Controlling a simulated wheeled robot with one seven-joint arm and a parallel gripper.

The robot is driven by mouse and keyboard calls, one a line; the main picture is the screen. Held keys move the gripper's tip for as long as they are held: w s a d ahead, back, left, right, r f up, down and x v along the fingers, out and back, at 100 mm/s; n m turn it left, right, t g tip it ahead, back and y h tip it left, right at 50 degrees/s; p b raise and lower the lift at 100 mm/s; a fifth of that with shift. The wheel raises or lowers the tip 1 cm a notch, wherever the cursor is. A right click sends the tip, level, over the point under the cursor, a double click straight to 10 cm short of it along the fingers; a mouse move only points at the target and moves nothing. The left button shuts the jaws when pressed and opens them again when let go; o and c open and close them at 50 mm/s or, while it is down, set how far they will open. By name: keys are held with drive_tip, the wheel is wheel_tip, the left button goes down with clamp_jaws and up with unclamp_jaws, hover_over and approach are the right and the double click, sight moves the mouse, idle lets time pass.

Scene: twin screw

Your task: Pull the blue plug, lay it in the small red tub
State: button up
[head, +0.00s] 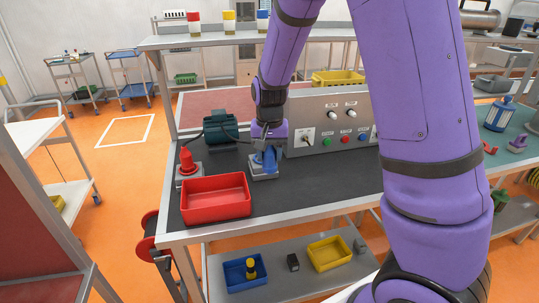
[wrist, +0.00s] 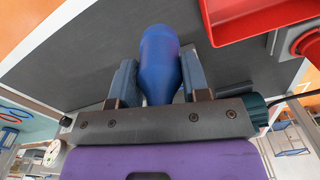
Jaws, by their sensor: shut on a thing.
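My gripper (head: 266,146) points down over the bench and is shut on the blue plug (head: 267,161). In the wrist view the plug (wrist: 158,60) sits between the two fingers. In the head view it is directly over its light grey base (head: 263,175); I cannot tell whether it touches or is seated in it. The small red tub (head: 216,215) is open and looks empty, in front and to the left of the plug. Its corner shows at the upper right of the wrist view (wrist: 245,22).
A red plug (head: 187,162) stands on a similar base behind the tub. A dark green motor-like unit (head: 220,130) stands left of my gripper. A grey panel with switches and coloured buttons (head: 330,120) is to the right.

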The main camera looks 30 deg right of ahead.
drive_tip(key=shift+r, duration=1.85)
